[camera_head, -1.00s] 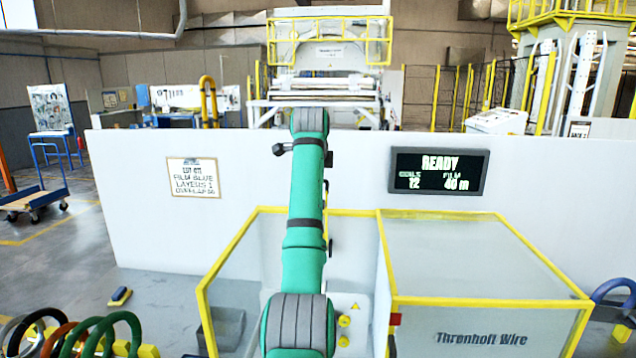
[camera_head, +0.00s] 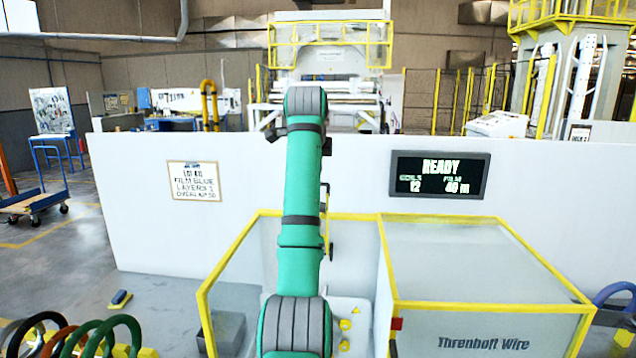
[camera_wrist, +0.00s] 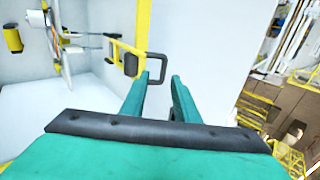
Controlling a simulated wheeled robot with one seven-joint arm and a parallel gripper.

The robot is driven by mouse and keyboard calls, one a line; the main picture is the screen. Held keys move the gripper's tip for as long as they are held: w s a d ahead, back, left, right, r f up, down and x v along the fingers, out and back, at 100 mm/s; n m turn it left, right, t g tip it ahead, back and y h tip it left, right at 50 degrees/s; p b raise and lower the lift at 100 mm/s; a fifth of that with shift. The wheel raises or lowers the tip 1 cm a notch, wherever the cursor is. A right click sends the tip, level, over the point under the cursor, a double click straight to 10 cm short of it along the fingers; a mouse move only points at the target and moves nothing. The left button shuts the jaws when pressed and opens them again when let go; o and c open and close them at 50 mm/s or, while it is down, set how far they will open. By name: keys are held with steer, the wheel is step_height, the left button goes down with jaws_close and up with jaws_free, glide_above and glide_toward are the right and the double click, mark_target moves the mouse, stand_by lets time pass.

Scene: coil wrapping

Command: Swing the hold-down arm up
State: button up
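In the wrist view, a yellow slotted bar (camera_wrist: 124,52) with a dark block near its end looks like the hold-down arm. A dark loop handle (camera_wrist: 157,56) stands out at its right end. My gripper (camera_wrist: 160,80) is open, with its two green fingers apart. The handle lies just ahead of the fingertips, near the gap between them. I cannot tell whether they touch. Nothing is gripped. In the head view my green arm hides my gripper and most of the machine's middle.
Yellow-edged clear guards (camera_head: 470,262) enclose the machine. A white wall (camera_head: 330,180) stands behind, with a READY display (camera_head: 438,174) and a paper sign (camera_head: 194,181). Coloured coils (camera_head: 118,335) sit at the lower left. A thin rod with a disc (camera_wrist: 58,45) shows in the wrist view.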

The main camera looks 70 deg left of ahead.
steer(key=v, duration=0.3)
steer(key=shift+s+d+r, duration=0.1)
steer(key=shift+d+r, duration=0.05)
stand_by(0.5)
